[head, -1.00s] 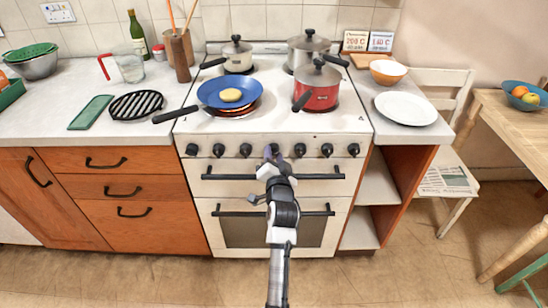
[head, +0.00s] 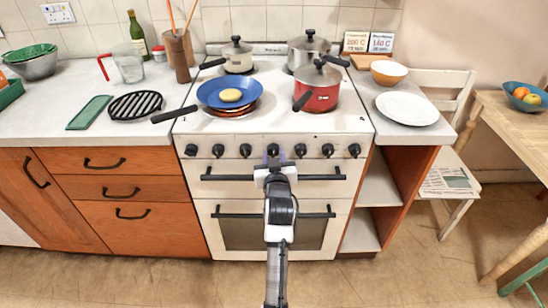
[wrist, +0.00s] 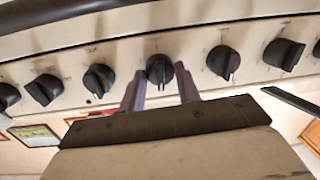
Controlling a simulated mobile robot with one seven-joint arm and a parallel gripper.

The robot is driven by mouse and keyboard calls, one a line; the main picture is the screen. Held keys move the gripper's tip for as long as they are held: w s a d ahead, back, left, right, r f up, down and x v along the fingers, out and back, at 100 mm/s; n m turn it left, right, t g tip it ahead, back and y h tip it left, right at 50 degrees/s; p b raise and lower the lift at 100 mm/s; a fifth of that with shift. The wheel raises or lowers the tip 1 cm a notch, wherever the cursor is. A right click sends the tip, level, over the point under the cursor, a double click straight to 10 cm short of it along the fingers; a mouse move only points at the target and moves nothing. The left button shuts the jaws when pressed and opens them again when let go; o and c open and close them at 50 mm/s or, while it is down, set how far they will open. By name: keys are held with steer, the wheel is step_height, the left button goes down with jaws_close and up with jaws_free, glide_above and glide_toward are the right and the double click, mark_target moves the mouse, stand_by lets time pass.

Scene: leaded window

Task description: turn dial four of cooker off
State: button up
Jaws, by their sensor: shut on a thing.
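The cooker (head: 190,165) is white, with a row of several black dials along its front. Dial four (head: 272,149), the middle one, is largely behind my gripper (head: 273,158) in the head view. In the wrist view, dial four (wrist: 159,70) sits between the two fingers of my gripper (wrist: 160,88), one finger on each side, and the gripper is shut on it. A pale mark on the dial points down in the wrist view, toward my palm. Small printing above the dial is too blurred to read.
Neighbouring dials (wrist: 98,80) and (wrist: 223,62) stand close on both sides. An oven handle (head: 320,177) runs just below the dials. A blue pan (head: 215,92) and a red pot (head: 318,95) stand on the hob, the pan's handle jutting left.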

steer(key=shift+n, duration=0.5)
steer(key=o, duration=1)
steer(key=shift+c, duration=0.2)
steer(key=s+r+b, duration=0.1)
steer(key=s+b, duration=0.2)
steer(key=s, duration=1)
steer(key=shift+s+d, duration=0.35)
steer(key=shift+s, duration=0.05)
steer(key=shift+r, duration=0.1)
